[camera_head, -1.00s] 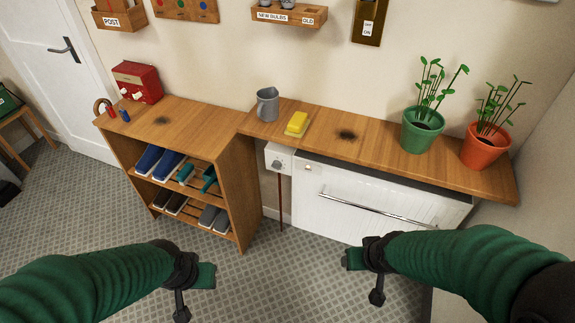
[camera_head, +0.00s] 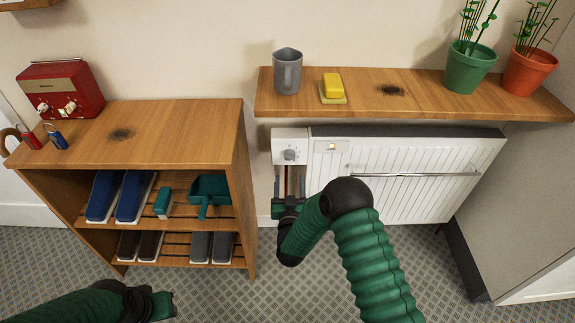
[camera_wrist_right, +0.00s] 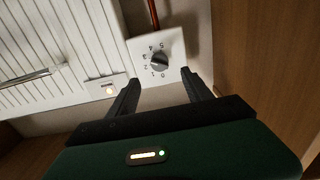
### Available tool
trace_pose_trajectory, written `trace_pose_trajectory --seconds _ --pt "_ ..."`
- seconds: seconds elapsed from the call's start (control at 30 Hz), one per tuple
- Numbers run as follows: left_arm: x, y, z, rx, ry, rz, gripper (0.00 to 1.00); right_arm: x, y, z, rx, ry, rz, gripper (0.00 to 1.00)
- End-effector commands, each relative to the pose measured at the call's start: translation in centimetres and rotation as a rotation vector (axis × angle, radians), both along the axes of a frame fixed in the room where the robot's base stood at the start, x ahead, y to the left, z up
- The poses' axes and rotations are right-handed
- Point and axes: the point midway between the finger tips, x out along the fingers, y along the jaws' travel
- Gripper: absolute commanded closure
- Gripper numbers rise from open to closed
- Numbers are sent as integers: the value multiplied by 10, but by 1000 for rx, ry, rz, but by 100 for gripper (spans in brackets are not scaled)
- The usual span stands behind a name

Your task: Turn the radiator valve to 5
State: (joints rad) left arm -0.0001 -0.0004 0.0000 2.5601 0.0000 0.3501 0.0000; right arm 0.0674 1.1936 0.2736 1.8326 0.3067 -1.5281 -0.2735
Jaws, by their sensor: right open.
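The radiator valve (camera_head: 290,155) is a small round knob on a white square plate at the left end of the white radiator (camera_head: 420,185). In the right wrist view the knob (camera_wrist_right: 159,60) looks dark grey, with numbers printed around it. I cannot make out which number it points to. My right gripper (camera_head: 288,207) is below the valve in the head view. In the right wrist view its open, empty fingers (camera_wrist_right: 160,84) point towards the plate, apart from the knob. My left gripper (camera_head: 166,305) is low at the left; its jaws are unclear.
A wooden shelf (camera_head: 365,104) above the radiator carries a grey mug (camera_head: 287,72), a yellow sponge (camera_head: 333,86) and two potted plants. A shoe rack (camera_head: 185,135) stands left of the valve. A towel bar (camera_head: 415,174) crosses the radiator. A red pipe (camera_wrist_right: 153,15) meets the valve plate.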

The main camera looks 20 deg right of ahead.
Motion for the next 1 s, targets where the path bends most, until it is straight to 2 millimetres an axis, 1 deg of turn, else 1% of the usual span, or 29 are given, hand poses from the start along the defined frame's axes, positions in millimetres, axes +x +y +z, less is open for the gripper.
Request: trace_pose_trajectory --seconds 0.03,0.2,0.3,0.4,0.53,0.73,0.77,1.0 --pt "0 0 -8 0 0 0 64 13 -5 -3 0 -3 -3 42" --pt "0 0 -20 0 0 -1 64 56 -13 -3 -5 -3 -1 42" --pt "0 0 -26 0 0 0 64 75 -18 -2 -7 -2 0 42" --pt "0 0 -29 0 0 0 64 88 -21 -1 -6 1 1 42" --pt "0 0 -30 0 0 0 64 95 -23 0 -6 3 1 42" --pt "0 0 -29 0 0 0 64 96 -24 1 -6 3 1 42" --pt "0 0 -29 0 0 0 64 96 -24 1 -6 3 1 43" --pt "0 0 -29 0 0 0 64 96 -23 1 -6 3 1 74"
